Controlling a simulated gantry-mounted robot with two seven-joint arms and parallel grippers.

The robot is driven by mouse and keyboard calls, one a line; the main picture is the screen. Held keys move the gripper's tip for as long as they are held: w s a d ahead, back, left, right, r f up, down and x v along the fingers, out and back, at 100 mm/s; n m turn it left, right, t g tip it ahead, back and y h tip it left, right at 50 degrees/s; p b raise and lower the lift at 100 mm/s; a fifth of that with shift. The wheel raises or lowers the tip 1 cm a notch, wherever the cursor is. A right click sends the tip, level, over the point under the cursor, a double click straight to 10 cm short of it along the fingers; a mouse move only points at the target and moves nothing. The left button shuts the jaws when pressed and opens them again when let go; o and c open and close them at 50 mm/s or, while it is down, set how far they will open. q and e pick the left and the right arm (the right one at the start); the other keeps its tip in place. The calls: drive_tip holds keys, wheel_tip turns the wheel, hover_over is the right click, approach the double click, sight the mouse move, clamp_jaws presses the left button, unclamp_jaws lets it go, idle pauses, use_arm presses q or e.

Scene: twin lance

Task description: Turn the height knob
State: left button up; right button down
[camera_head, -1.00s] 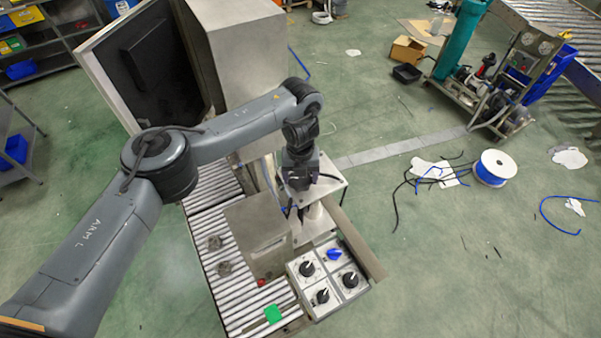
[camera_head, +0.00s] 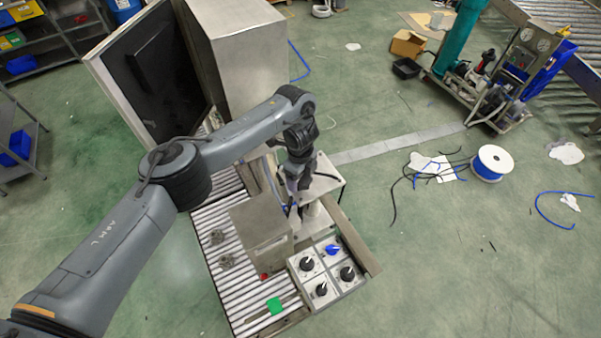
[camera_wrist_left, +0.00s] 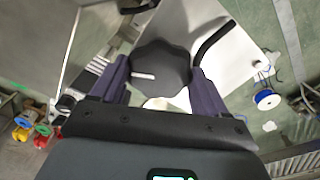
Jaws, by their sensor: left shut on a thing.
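A dark, lobed knob (camera_wrist_left: 160,68) with a white line on its top shows in the left wrist view. It sits over a pale metal plate (camera_head: 325,178), seen in the head view on the machine at the end of the roller conveyor. My left gripper (camera_wrist_left: 162,84) has its two purple-grey fingers on opposite sides of the knob and is shut on it. In the head view my left gripper (camera_head: 296,182) points down at the plate and hides the knob. My right gripper is in neither view.
A control panel (camera_head: 327,273) with several black switches and a blue one (camera_head: 332,250) stands in front. A metal box (camera_head: 258,228) stands beside it on the roller conveyor (camera_head: 215,266).

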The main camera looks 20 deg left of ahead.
use_arm(q)
drive_tip(key=n+p, duration=0.1)
drive_tip(key=n, duration=0.3)
drive_tip(key=shift+r+n+p, duration=0.2)
drive_tip(key=shift+n+p, duration=0.1)
drive_tip(key=shift+p, duration=0.1)
drive_tip(key=n, duration=0.2)
drive_tip(key=shift+f+n, duration=0.1)
drive_tip(key=shift+n, duration=0.2)
drive_tip(key=n, duration=0.5)
drive_tip(key=shift+n, duration=0.3)
drive_tip(key=n, duration=0.4)
drive_tip(key=shift+n, duration=0.5)
drive_tip(key=o, duration=1.1)
drive_tip(key=shift+c, duration=0.2)
